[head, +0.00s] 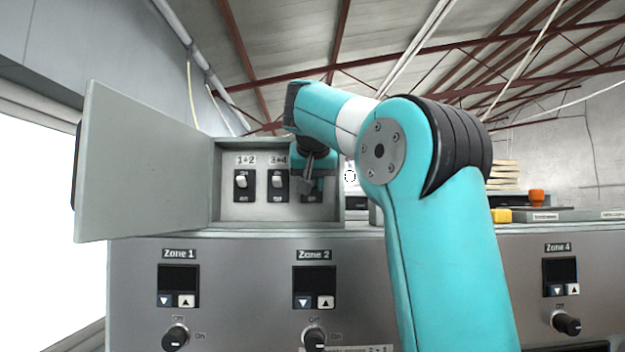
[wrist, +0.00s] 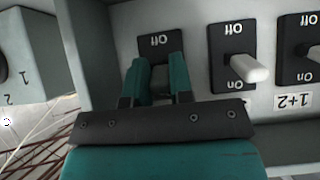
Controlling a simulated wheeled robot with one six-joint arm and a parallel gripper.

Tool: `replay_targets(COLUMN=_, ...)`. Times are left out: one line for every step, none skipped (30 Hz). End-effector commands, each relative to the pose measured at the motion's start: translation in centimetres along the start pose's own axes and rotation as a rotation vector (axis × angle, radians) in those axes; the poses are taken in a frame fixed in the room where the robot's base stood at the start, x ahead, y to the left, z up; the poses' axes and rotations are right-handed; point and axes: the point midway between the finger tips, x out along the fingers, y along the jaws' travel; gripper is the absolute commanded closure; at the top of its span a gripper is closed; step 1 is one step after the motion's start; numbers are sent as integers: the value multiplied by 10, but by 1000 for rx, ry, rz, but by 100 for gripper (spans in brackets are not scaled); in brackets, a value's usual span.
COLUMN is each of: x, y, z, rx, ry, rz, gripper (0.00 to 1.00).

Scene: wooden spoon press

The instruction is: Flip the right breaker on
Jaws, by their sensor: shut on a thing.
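The right breaker (head: 311,199) is in the open breaker box, mostly hidden behind my gripper (head: 310,182) in the head view. In the wrist view, turned upside down, its black plate (wrist: 158,41) shows the "Off" mark. My gripper (wrist: 159,74) is over this breaker, its two teal fingers shut around the switch lever. Most of the lever and the "On" mark are hidden, so I cannot tell the lever's position. The middle breaker (head: 278,186) and left breaker (head: 244,186) have white levers tilted toward their upper, "On" ends.
The box's grey door (head: 145,165) stands open to the left. The box side walls are close to my gripper. Below is a control panel with knobs, including the Zone 2 knob (head: 315,339). An orange button (head: 537,198) is at the right.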

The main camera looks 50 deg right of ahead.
Motion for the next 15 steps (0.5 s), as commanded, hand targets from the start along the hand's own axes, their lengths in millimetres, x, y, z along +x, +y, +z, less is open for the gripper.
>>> replay_targets(x=6, y=0, z=4, rx=-2, ry=-16, rz=5, gripper=100)
replay_targets(x=6, y=0, z=5, rx=-2, ry=-17, rz=5, gripper=100)
replay_targets(x=6, y=0, z=5, rx=-2, ry=-17, rz=5, gripper=100)
replay_targets(x=6, y=0, z=5, rx=-2, ry=-18, rz=5, gripper=100)
replay_targets(x=6, y=0, z=5, rx=-2, ry=-18, rz=5, gripper=100)
replay_targets(x=6, y=0, z=5, rx=-2, ry=-19, rz=5, gripper=100)
replay_targets(x=6, y=0, z=5, rx=-2, ry=-19, rz=5, gripper=77)
replay_targets(x=7, y=0, z=5, rx=-2, ry=-19, rz=6, gripper=70)
replay_targets(x=7, y=0, z=5, rx=-2, ry=-19, rz=6, gripper=61)
replay_targets(x=7, y=0, z=5, rx=-1, ry=-19, rz=6, gripper=54)
replay_targets(x=7, y=0, z=5, rx=-1, ry=-18, rz=6, gripper=53)
replay_targets(x=6, y=0, z=5, rx=-1, ry=-17, rz=6, gripper=53)
replay_targets(x=6, y=0, z=5, rx=-1, ry=-16, rz=6, gripper=53)
replay_targets(x=6, y=0, z=4, rx=-1, ry=-15, rz=5, gripper=53)
replay_targets(x=5, y=0, z=4, rx=-1, ry=-13, rz=4, gripper=53)
